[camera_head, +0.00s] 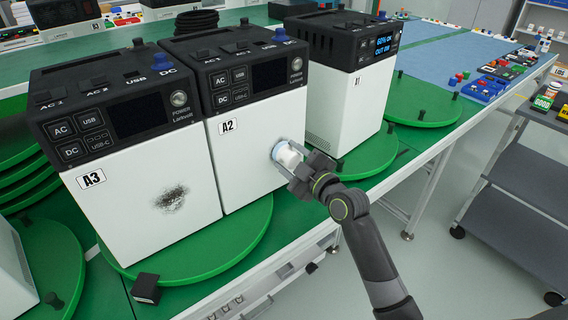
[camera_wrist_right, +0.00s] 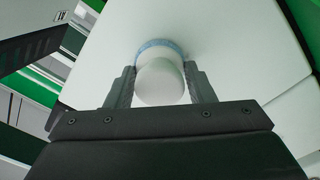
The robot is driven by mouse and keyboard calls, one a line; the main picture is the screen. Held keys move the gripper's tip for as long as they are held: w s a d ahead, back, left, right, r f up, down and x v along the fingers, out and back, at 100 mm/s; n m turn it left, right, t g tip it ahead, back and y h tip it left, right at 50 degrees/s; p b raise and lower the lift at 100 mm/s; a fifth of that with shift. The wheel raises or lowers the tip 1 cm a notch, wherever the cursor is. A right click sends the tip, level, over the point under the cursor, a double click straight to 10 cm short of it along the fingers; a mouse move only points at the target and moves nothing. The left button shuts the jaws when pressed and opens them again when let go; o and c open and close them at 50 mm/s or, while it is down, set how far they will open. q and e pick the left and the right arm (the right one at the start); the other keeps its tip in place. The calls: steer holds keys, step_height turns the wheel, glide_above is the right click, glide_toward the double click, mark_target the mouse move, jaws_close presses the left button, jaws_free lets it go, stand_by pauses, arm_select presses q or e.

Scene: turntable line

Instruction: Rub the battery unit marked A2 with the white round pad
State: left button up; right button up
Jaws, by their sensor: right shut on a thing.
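The battery unit marked A2 (camera_head: 245,160) is a white box with a black top, standing upright on a green turntable. My right gripper (camera_head: 296,168) is shut on the white round pad (camera_head: 286,155), which has a pale blue rim. The pad is at the right part of the A2 front face and appears to touch it. In the right wrist view the pad (camera_wrist_right: 160,82) sits between the fingers, its blue rim against the white panel. The A2 face shows no clear stain where it is visible; the part behind the pad is hidden. My left gripper is out of view.
Battery unit A3 (camera_head: 138,190) stands close at the left with a dark smudge (camera_head: 171,198) on its front. Battery unit A1 (camera_head: 340,95) stands at the right. Green turntables (camera_head: 205,255) carry the units. A small black block (camera_head: 146,288) is at the front edge. A grey cart (camera_head: 525,160) stands right.

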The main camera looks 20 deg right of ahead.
mark_target(268, 155)
steer(key=shift+w+d+f+b, duration=0.1)
steer(key=shift+w+d+b, duration=0.2)
steer(key=shift+d+b, duration=0.25)
steer(key=shift+w+d+b, duration=0.25)
steer(key=shift+d+b, duration=0.05)
steer(key=shift+d, duration=0.4)
steer(key=shift+s+a, duration=0.25)
steer(key=shift+a, duration=0.45)
steer(key=shift+s+a, duration=0.25)
steer(key=shift+a, duration=0.45)
steer(key=shift+s+a, duration=0.25)
steer(key=shift+a, duration=0.45)
steer(key=shift+s+a, duration=0.3)
steer(key=shift+a, duration=0.5)
steer(key=shift+b, duration=0.3)
